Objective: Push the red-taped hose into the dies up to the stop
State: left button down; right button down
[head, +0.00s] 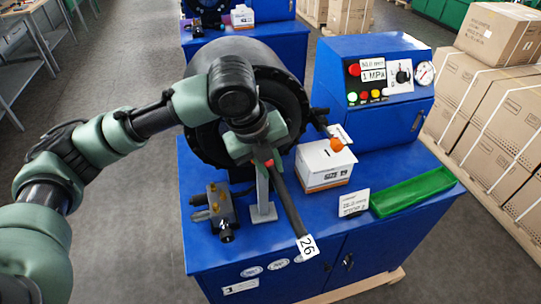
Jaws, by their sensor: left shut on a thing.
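The dark hose (287,202) slants down toward the front of the blue bench, with a white tag marked 26 (307,246) at its lower end. A small patch of red (269,163) shows near its upper end, just below my left gripper (264,150). My left gripper is shut on the hose. The black round crimper head (292,97) stands behind my arm and gripper. Its dies are hidden by my arm, so I cannot tell whether the hose's end is in them. My right gripper is not in view.
A grey post (263,208) and a metal valve block (220,207) stand on the bench (290,250). A white SIZE 19 box (322,166), a small sign (354,203) and a green tray (413,191) are at right. The blue control box (360,48) stands behind. Cartons fill the far right.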

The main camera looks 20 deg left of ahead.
pick_arm(q)
jog(key=shift+w+d+r, duration=0.1)
jog(key=shift+w, duration=0.05)
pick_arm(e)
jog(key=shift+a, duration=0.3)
pick_arm(q)
jog(key=shift+r+p, duration=0.15)
jog(key=shift+p, duration=0.35)
jog(key=shift+w+a+f+b, duration=0.1)
jog(key=shift+a+f+b, duration=0.1)
jog(key=shift+f, duration=0.4)
jog(key=shift+w+a+f+b, duration=0.1)
jog(key=shift+f+b, duration=0.1)
jog(key=shift+f, duration=0.4)
jog(key=w+a+f, duration=0.3)
jog(key=w+f, duration=0.1)
jog(key=w, duration=0.1)
jog(key=shift+w+a, duration=0.15)
jog(key=shift+a, duration=0.05)
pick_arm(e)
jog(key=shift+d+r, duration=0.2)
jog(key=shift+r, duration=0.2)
pick_arm(q)
jog(key=shift+f+p, duration=0.35)
jog(key=shift+p, duration=0.1)
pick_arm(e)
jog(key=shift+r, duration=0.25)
